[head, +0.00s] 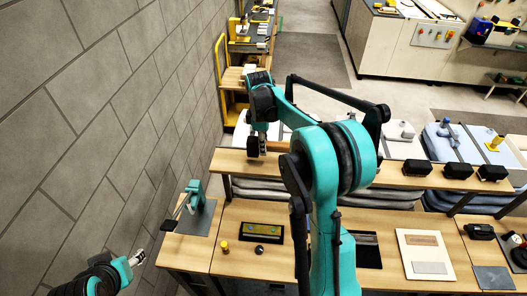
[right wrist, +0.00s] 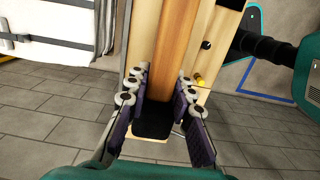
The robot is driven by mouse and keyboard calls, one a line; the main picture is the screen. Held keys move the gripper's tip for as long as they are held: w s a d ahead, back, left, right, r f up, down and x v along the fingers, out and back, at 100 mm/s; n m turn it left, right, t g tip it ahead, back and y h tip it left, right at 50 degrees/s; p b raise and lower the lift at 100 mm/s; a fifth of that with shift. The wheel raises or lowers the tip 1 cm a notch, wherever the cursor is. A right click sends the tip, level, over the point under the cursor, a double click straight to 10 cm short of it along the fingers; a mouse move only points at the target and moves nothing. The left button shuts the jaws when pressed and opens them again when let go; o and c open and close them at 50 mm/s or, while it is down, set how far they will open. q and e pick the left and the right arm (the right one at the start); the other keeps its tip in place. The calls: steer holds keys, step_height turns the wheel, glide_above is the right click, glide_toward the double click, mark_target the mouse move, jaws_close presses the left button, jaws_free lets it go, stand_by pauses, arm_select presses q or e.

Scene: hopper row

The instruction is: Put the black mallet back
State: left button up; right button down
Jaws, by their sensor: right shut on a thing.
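My right gripper (head: 263,144) is at the left end of the raised wooden shelf, partly hidden by my own arm. In the right wrist view its two purple-padded fingers (right wrist: 172,115) are shut on the black mallet. The mallet's black head (right wrist: 153,124) lies between the fingers and its brown wooden handle (right wrist: 175,50) runs away from the camera. In the head view a black block (head: 253,146) and a brown bar (head: 278,147) show beside the gripper. My left gripper (head: 136,258) is low at the left, away from the bench; its opening is unclear.
The raised shelf (head: 385,177) carries several black blocks (head: 417,168) on its right. Below, the workbench (head: 225,262) holds a dark tray (head: 262,232), a white board (head: 427,252) and a teal tool (head: 195,196). A block wall (head: 110,110) borders the left.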

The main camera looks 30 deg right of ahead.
step_height(320, 180, down, 4)
steer(key=shift+w+r, duration=0.15)
steer(key=shift+f, duration=0.2)
steer(key=c, duration=1.3)
jaws_free()
steer(key=shift+r, duration=0.2)
